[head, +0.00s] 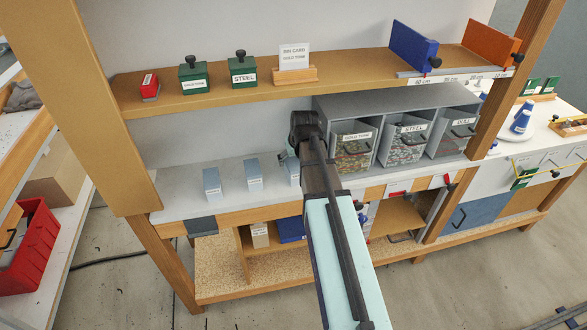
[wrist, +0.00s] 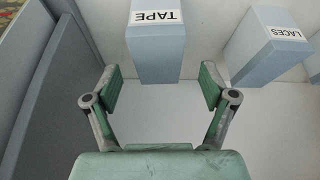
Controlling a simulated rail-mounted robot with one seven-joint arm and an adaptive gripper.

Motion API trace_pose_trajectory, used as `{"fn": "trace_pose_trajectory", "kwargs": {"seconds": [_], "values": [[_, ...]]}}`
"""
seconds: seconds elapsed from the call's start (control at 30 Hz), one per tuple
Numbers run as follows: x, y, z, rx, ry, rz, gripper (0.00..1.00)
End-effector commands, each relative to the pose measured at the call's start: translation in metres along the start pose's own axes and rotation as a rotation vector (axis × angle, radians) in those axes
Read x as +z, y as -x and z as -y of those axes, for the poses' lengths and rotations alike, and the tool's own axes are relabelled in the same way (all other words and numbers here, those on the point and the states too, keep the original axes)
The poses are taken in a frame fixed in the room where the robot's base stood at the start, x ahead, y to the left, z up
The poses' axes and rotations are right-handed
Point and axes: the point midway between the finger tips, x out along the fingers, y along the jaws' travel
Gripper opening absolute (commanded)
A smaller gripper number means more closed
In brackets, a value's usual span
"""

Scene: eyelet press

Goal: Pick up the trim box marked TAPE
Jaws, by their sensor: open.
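The trim box marked TAPE (wrist: 155,52) is a pale blue-grey upright block with a white label, upside down in the wrist view. It stands at the top middle of that view. My gripper (wrist: 160,88) is open and empty, its two green-padded fingers spread to either side of the box's near end. I see no contact, and cannot tell how far the box reaches between the fingers.
The box marked LACES (wrist: 270,50) stands beside TAPE, to the right in the wrist view. Another blue box (head: 212,185) stands at the left of the white worktop (head: 178,195). A grey bin cabinet (head: 400,100) stands close on the right. A wooden shelf (head: 220,93) runs above.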

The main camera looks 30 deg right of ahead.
Motion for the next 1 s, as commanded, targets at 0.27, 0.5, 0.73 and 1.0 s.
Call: {"fn": "trace_pose_trajectory", "kwargs": {"seconds": [0.27, 0.5, 0.73, 1.0], "values": [[0.000, -0.012, 0.000, 0.000, 0.000, 0.000, 0.83], [-0.003, -0.030, -0.002, -0.001, 0.000, 0.003, 0.83], [-0.003, -0.055, -0.002, -0.001, 0.000, 0.002, 0.83], [-0.001, -0.063, -0.002, 0.000, 0.000, 0.001, 0.83]]}}
